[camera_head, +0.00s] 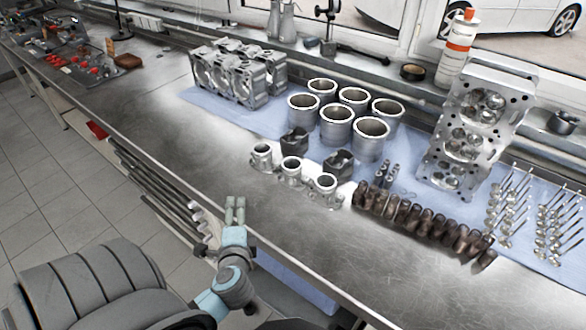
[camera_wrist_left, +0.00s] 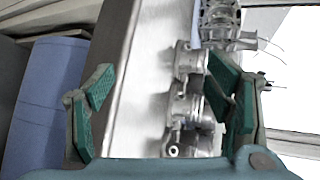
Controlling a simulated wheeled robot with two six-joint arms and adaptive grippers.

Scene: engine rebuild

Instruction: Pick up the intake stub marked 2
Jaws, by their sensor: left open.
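Three silver intake stubs with round open tops stand in a row on the steel bench: one on the left (camera_head: 262,157), one in the middle (camera_head: 292,171), one on the right (camera_head: 325,189). I cannot read any mark, so I cannot tell which is 2. My left gripper (camera_head: 235,211) is open and empty, near the bench's front edge, left of and nearer than the stubs. In the left wrist view its green-padded fingers (camera_wrist_left: 162,105) are wide apart; the stubs (camera_wrist_left: 184,103) show beyond, partly hidden by the right finger. My right gripper is not in view.
Behind the stubs are two dark blocks (camera_head: 338,165) and several metal cylinder liners (camera_head: 335,125). A row of brown parts (camera_head: 425,222) lies to their right, with a cylinder head (camera_head: 465,130) and valves (camera_head: 510,205) beyond. The bench (camera_head: 190,140) is clear left of the stubs.

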